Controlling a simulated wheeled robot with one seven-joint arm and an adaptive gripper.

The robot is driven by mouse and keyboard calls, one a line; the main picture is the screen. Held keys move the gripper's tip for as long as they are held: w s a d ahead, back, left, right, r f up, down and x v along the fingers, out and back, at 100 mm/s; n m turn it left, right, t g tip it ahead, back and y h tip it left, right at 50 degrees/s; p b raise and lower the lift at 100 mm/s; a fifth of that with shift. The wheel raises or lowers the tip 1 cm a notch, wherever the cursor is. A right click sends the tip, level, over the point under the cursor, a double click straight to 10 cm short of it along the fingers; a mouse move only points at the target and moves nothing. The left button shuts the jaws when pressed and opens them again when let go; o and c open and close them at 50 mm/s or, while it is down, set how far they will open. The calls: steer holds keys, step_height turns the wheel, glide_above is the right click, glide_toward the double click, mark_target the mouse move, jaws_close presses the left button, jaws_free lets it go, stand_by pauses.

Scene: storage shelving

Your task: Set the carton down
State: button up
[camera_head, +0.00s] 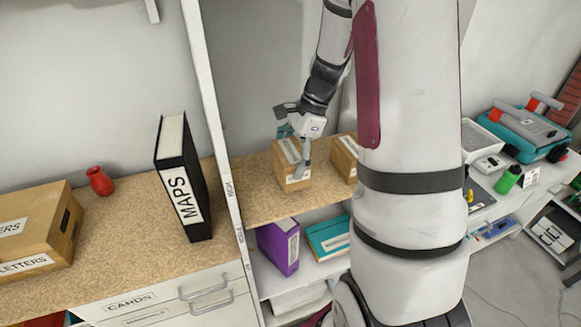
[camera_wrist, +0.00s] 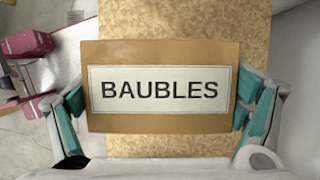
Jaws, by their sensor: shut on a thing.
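A brown carton (camera_head: 283,172) with a white label is in the middle of the head view, at the wooden shelf top (camera_head: 262,208). In the wrist view the carton (camera_wrist: 162,55) fills the middle, and its label reads BAUBLES. My gripper (camera_head: 296,150) is above the carton and shut on it. In the wrist view its teal-padded fingers press on the carton's left and right sides. I cannot tell whether the carton's underside touches the shelf top.
Another brown carton (camera_head: 345,158) stands just right, partly behind my arm. A white upright (camera_head: 222,135) divides this bay from the left one, which holds a MAPS binder (camera_head: 180,182), a red vase (camera_head: 100,181) and a LETTERS box (camera_head: 40,230). The shelf's front strip is clear.

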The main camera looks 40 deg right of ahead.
steer(key=shift+f+p, duration=0.4)
steer(key=shift+f, duration=1.25)
steer(key=shift+f, duration=0.1)
steer(key=o, duration=1.2)
steer(key=b+v, duration=0.2)
steer(key=v, duration=1)
steer(key=shift+s, duration=0.1)
